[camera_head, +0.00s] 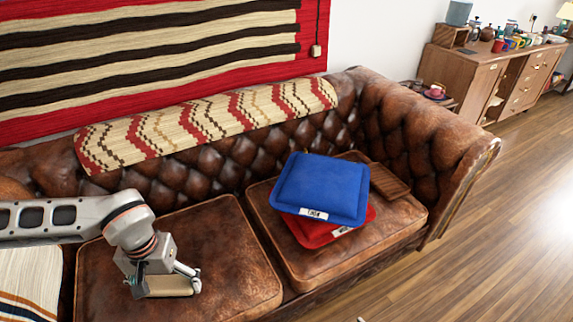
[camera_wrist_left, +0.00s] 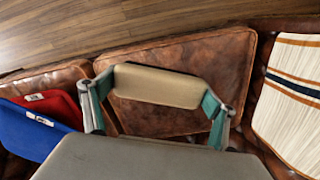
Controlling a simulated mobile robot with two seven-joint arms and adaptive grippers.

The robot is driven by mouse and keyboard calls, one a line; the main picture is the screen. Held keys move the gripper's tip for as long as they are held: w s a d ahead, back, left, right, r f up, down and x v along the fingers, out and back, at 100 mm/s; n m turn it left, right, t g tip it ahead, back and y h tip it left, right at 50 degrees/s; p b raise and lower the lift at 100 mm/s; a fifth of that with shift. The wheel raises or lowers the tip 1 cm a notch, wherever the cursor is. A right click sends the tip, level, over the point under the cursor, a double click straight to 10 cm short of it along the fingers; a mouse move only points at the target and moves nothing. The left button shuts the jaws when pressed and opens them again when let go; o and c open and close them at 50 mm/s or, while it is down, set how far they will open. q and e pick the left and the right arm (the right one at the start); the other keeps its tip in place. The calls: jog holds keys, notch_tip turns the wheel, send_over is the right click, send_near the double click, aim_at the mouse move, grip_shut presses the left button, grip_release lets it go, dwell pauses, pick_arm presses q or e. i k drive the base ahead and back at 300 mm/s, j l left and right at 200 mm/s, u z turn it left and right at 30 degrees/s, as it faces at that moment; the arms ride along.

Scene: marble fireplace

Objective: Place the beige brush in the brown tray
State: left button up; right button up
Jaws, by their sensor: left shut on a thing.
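My left gripper (camera_head: 165,284) is shut on the beige brush (camera_head: 170,288), a pale block held crosswise between its fingers over the left seat cushion of the sofa. In the left wrist view the brush (camera_wrist_left: 158,86) spans between the two teal-padded fingers. I cannot tell whether it touches the leather below. A flat brown wooden piece (camera_head: 389,182), which looks like the brown tray, lies on the right seat cushion by the sofa arm. The blue cushion is in front of its left part. My right gripper is not in view.
A blue cushion (camera_head: 322,186) lies on a red cushion (camera_head: 312,234) on the right seat. A striped cream cloth (camera_head: 28,278) is at the far left. The tufted sofa arm (camera_head: 425,130) rises at right. A sideboard (camera_head: 490,75) with mugs stands behind; wooden floor is open at right.

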aim_at(388, 187)
jog(key=i+l, duration=0.15)
jog(key=l, duration=0.4)
jog(key=i+l, duration=0.15)
jog(key=l, duration=0.35)
jog(key=i+l+u, duration=0.1)
jog(key=l, duration=0.45)
jog(key=i+l, duration=0.2)
jog(key=l, duration=0.35)
jog(key=i+l, duration=0.15)
jog(key=l, duration=0.35)
jog(key=i+l+u, duration=0.1)
jog(key=l, duration=0.45)
jog(key=i+l, duration=0.15)
jog(key=l, duration=0.4)
jog(key=i+l, duration=0.15)
jog(key=l, duration=0.4)
